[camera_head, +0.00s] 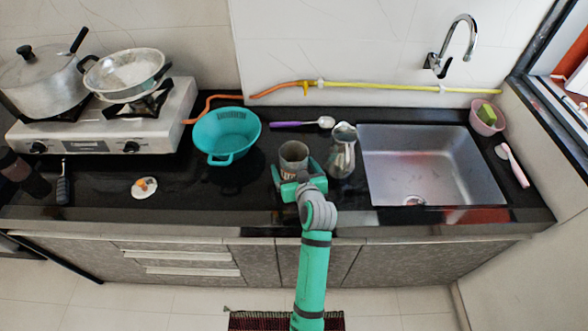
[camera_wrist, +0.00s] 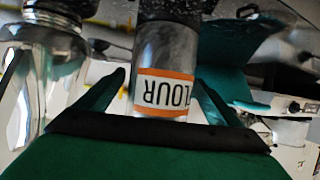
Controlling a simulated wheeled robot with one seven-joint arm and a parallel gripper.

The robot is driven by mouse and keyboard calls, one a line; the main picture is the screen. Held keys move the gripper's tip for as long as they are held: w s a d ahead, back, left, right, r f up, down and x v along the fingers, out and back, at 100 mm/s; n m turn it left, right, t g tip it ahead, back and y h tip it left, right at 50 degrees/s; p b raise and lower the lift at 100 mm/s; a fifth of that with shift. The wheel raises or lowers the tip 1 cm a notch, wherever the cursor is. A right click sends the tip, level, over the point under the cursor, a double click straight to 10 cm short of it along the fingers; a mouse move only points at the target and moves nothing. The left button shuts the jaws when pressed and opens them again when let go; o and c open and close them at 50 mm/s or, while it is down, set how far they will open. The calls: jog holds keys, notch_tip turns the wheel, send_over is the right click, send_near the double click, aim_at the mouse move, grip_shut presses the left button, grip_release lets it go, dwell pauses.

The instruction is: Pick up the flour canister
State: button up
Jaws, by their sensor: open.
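The flour canister (camera_head: 294,153) is a grey metal cylinder on the black counter, left of the sink. In the wrist view the canister (camera_wrist: 165,55) appears upside down, with an orange-and-white label; part of its end is cut off by the frame. My gripper (camera_head: 291,183) is at the front of the canister. In the wrist view the open fingers of my gripper (camera_wrist: 159,82) stand on either side of the canister, with a visible gap at each side. Whether the fingertips reach past its middle is hard to tell.
A teal colander (camera_head: 227,133) is to the left. A purple-handled spoon (camera_head: 300,124) lies behind. The sink (camera_head: 430,165) is further right.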

jog(key=c, duration=1.5)
jog(key=shift+r, duration=0.1)
jog(key=shift+c, duration=0.7)
jog(key=shift+r, duration=0.5)
notch_tip(320, 180, up, 3)
jog(key=shift+s+f, duration=0.15)
jog(key=s+a+r, duration=0.1)
jog(key=s+r, duration=0.8)
jog(key=s, duration=0.4)
jog(key=shift+s+a+r, duration=0.15)
jog(key=shift+s, duration=0.2)
